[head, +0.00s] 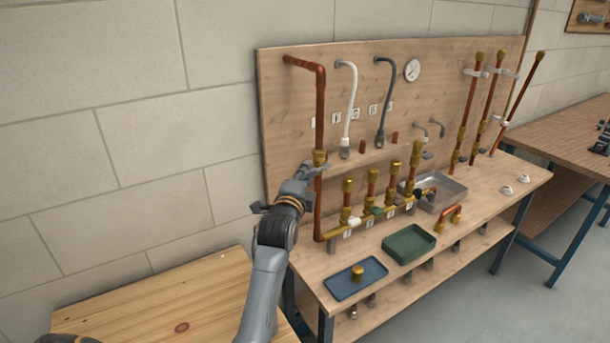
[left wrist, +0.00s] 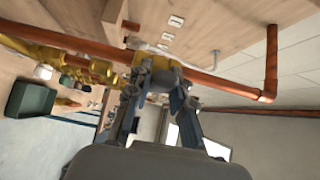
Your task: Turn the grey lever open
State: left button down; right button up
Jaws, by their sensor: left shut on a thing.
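A brass valve (head: 320,157) sits on the tall copper pipe (head: 320,110) at the left end of the wooden board. My left gripper (head: 308,171) is at this valve, its fingers close against it from the left. In the left wrist view the brass valve (left wrist: 146,58) is just beyond the fingertips of my left gripper (left wrist: 160,82). The gripper is shut on the grey lever, which is mostly hidden between the fingers. The lever's exact angle is hard to tell.
The bench holds a blue tray (head: 345,283) with a brass part, a green tray (head: 428,240) and a metal basin (head: 455,192). A brass manifold with upright copper stubs (head: 371,187) stands right of the pipe. A wooden table (head: 150,310) is at lower left.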

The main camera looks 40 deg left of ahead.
pick_arm(q)
jog(key=shift+f+b, duration=0.3)
jog(key=shift+b, duration=0.2)
jog(key=shift+w+d+f+n+t+y+b, duration=0.15)
jog(key=shift+f+n+t+y+b, duration=0.7)
jog(key=shift+b, duration=1.3)
jog(key=shift+w+f+n+t+y+b, duration=0.2)
jog(key=shift+n+t+y+b, duration=0.2)
jog(key=shift+n+b, duration=1.3)
jog(key=shift+w+d+f+n+t+y+b, duration=0.15)
jog(key=shift+f+n+t+y+b, duration=0.45)
jog(key=shift+b, duration=1.95)
jog(key=shift+a+r, duration=0.1)
jog(key=shift+r, duration=0.05)
jog(key=c, duration=1.6)
grip_release()
jog(key=o, duration=0.4)
jog(key=shift+w, duration=0.15)
jog(key=shift+o, duration=0.2)
